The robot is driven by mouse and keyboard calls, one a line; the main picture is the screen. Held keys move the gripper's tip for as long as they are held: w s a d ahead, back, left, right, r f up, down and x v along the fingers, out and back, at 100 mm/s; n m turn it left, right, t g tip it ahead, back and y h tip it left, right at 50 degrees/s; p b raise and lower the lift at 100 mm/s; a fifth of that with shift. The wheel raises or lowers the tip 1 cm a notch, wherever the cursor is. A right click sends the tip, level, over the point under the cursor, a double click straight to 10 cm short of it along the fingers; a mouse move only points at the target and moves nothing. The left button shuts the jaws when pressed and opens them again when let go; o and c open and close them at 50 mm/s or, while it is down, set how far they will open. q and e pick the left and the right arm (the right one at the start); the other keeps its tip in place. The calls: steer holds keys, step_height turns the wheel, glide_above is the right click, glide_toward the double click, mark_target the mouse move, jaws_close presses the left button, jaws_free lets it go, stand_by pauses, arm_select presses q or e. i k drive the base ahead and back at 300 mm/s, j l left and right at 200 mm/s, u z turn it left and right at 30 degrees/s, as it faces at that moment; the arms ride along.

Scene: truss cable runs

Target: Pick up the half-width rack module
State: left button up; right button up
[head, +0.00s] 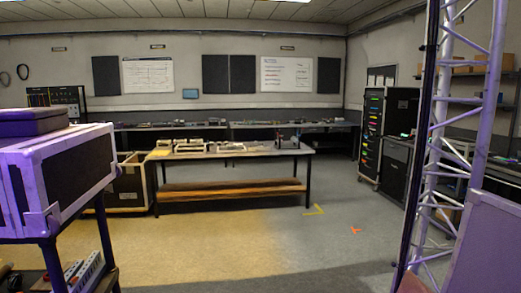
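I cannot pick out the half-width rack module for certain. Several small pale and dark items (228,147) sit on top of the middle workbench (183,157), too small to tell apart. A tall dark rack (374,132) with rows of coloured items stands at the right, by the corner of the room. Neither of my grippers shows in the head view, so I cannot see what they hold.
A purple-lit case (65,177) on a dark stand fills the near left. A metal truss (471,130) rises at the near right. An open crate (127,187) stands left of the workbench. Open floor (260,240) lies in front, with an orange mark (356,230).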

mark_target(253, 148)
steer(key=i, duration=6)
steer(key=l+z, duration=0.05)
steer(key=l, duration=0.15)
